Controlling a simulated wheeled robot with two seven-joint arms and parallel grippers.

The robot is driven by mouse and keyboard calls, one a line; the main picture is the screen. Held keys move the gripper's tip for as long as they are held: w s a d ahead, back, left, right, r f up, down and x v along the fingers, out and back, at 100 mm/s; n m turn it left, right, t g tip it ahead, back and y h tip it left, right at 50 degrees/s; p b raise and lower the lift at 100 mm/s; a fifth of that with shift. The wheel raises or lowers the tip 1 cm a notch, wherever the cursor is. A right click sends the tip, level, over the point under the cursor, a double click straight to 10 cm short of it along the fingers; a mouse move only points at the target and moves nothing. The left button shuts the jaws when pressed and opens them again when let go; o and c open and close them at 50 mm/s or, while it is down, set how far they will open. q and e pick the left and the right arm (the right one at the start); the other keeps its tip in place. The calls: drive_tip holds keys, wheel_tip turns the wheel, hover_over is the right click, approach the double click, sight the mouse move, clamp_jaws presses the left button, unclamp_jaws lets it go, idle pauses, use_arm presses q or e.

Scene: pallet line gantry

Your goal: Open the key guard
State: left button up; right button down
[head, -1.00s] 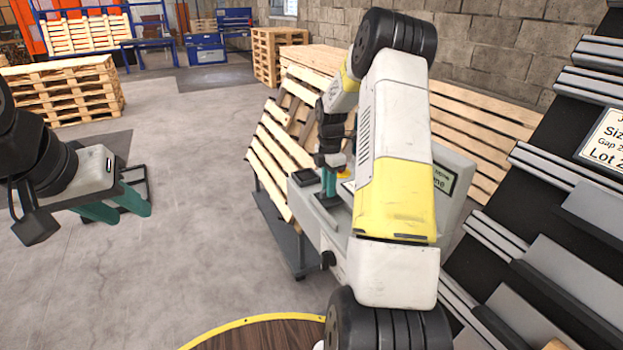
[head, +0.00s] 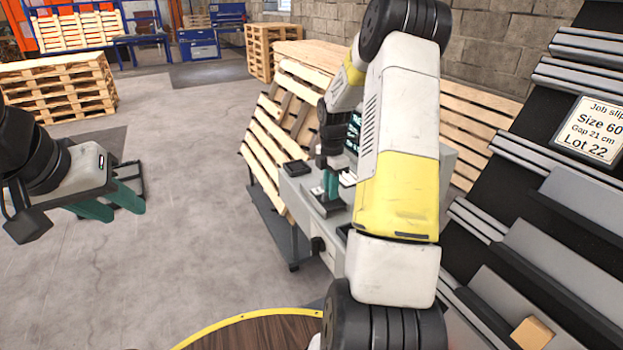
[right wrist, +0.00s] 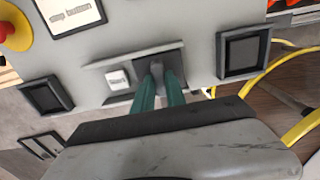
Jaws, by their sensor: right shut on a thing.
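In the right wrist view, a small dark guard fitting (right wrist: 172,57) sits on the grey console face (right wrist: 190,35), with a light grey strip along its upper edge and a small white label (right wrist: 118,79) beside it. My right gripper (right wrist: 161,88) has its green fingers shut on a grey piece of this fitting. How far the guard is swung is unclear. In the head view my right gripper (head: 331,187) reaches down onto the console (head: 297,188), partly hidden by my arm. My left gripper (head: 122,207) hangs open and empty over the floor at left.
A red and yellow stop button (right wrist: 12,30) is at the upper left in the right wrist view. Black square panels (right wrist: 243,52) flank the guard. A slatted rack with a job slip (head: 590,130) stands at right.

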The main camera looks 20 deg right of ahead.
drive_tip(key=c, duration=1.4)
unclamp_jaws()
drive_tip(key=shift+o, duration=0.2)
drive_tip(key=shift+r, duration=3.95)
drive_tip(key=s+a+r+m+t, duration=0.4)
drive_tip(key=s+a+r+m, duration=0.85)
drive_tip(key=s+r, duration=0.4)
drive_tip(key=s+a+m+t+y, duration=0.2)
drive_tip(key=s+a+m, duration=0.2)
drive_tip(key=s, duration=0.5)
drive_tip(key=shift+s+f+m, duration=0.15)
drive_tip(key=shift+s+m, duration=0.15)
drive_tip(key=shift+m, duration=0.95)
